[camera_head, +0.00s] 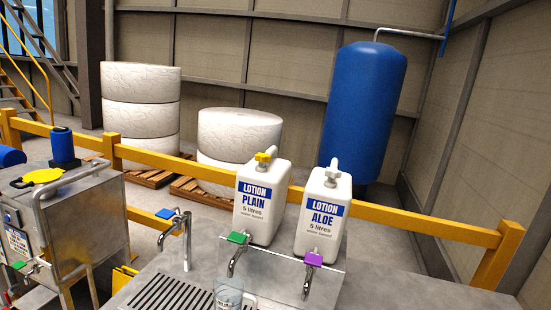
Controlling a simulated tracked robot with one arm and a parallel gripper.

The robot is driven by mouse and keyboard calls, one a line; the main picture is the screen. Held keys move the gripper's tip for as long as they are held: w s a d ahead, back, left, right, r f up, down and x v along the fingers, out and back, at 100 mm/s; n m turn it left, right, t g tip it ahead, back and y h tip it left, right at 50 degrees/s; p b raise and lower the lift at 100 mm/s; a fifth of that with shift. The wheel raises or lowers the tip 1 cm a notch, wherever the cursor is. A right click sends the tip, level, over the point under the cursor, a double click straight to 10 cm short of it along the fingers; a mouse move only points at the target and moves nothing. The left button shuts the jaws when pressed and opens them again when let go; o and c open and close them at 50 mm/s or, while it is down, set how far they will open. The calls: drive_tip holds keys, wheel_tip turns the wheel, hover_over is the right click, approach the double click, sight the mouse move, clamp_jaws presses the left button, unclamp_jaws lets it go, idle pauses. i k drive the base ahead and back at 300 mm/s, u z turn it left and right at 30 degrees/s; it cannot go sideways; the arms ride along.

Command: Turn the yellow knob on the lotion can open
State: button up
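The yellow knob (263,156) sits on the top of a white can labelled "LOTION PLAIN" (258,228). This can stands upright on a metal stand, left of a second white can labelled "LOTION ALOE" (317,238), which has a grey-white knob (333,174) on top. A tap with a green lever (238,237) is in front of the plain can. A tap with a purple lever (313,258) is in front of the aloe can. I cannot tell how far the yellow knob is turned. My gripper is not in the picture.
A clear jug (229,296) stands below the green-lever tap, partly cut off by the bottom edge. A blue-lever tap (174,223) and a drain grate (165,294) are to the left. A yellow rail (400,217) runs behind the cans. The right worktop is clear.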

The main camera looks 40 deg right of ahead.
sight(262, 157)
drive_tip(key=u, duration=0.05)
drive_tip(key=i, duration=1)
drive_tip(key=z, duration=0.05)
